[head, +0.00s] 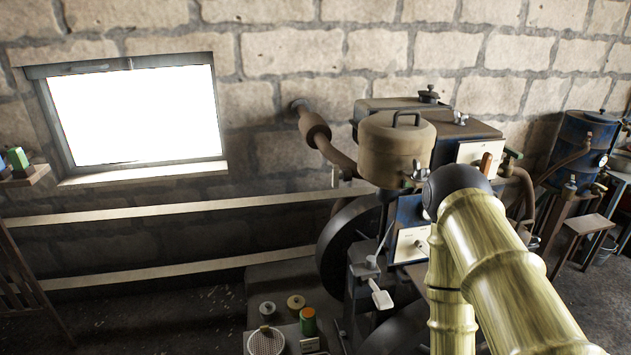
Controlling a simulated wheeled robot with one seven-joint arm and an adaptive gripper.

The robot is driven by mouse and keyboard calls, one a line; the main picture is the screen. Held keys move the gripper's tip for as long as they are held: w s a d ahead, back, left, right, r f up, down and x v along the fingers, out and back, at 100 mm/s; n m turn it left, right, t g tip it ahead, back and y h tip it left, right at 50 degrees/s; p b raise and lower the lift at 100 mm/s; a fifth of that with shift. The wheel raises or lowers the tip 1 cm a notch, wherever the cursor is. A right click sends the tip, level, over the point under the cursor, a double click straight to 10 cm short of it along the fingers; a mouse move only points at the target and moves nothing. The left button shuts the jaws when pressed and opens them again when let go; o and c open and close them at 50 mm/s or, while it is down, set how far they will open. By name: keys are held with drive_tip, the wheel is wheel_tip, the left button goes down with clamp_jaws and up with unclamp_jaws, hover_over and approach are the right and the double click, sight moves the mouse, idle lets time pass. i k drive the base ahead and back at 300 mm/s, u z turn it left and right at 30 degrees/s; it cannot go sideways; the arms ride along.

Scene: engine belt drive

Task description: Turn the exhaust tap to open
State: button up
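A brown pipe with a bulged section (315,130) runs from the wall down to the engine (400,215), and looks like the exhaust. A small pale piece (335,175) shows by its lower end, too small to make out. A small brass-green tap-like fitting (416,171) sits below the brown tank (396,145). Another greenish tap-like fitting (511,158) is right of the engine top. I cannot tell which is the exhaust tap or how its handle is set. My yellow arm covers the engine's right side. My gripper is not in view.
A dark flywheel (345,245) is at the engine's left. Two pale belt runs (180,210) stretch left below the bright window. Tins and a round mesh-topped item (265,342) stand low in front. A blue tank (580,145) with pipes stands at right.

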sight(337, 176)
drive_tip(key=u, duration=2.45)
drive_tip(key=i, duration=1.5)
drive_tip(key=z, duration=2.7)
drive_tip(key=i, duration=0.5)
